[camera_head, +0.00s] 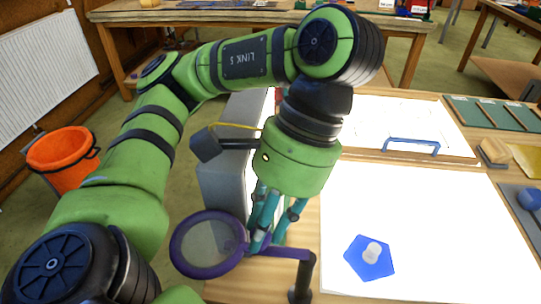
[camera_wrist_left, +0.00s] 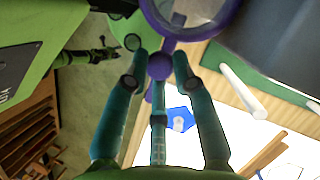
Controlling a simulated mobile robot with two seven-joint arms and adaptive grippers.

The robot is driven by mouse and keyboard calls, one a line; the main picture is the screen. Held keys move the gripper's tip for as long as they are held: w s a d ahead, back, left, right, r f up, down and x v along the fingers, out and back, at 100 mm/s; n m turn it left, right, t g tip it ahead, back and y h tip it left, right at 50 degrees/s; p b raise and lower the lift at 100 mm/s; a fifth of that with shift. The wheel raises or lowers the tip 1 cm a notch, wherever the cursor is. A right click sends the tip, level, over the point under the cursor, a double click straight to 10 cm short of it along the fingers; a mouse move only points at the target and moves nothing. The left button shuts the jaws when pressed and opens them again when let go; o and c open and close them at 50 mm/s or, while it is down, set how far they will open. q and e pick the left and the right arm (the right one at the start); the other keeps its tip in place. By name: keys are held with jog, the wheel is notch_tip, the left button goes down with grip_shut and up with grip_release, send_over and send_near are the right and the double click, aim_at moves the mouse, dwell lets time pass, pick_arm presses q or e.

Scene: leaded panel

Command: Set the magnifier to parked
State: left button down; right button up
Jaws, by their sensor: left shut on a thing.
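The magnifier (camera_head: 208,244) is a round lens in a purple ring, at the left front edge of the workbench. A dark purple arm joins it to a short post (camera_head: 299,278) at its right. My left gripper (camera_head: 262,240) comes down at the ring's right side, its teal fingers shut on the magnifier's purple knob. In the left wrist view the fingertips close around this round knob (camera_wrist_left: 160,66), with the lens ring (camera_wrist_left: 193,12) just beyond. The fingers partly hide the knob in the head view. My right gripper is not in view.
A bright light panel (camera_head: 430,210) lies right of the post, with a blue pentagon piece (camera_head: 369,258) bearing a white knob. Behind are a blue handle (camera_head: 411,145) and green panes (camera_head: 485,112). A grey box (camera_head: 223,185) stands behind my gripper. An orange bucket (camera_head: 64,158) is on the floor.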

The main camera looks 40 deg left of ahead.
pick_arm(q)
jog(key=c, duration=1)
grip_release()
jog(key=shift+v, duration=6.05)
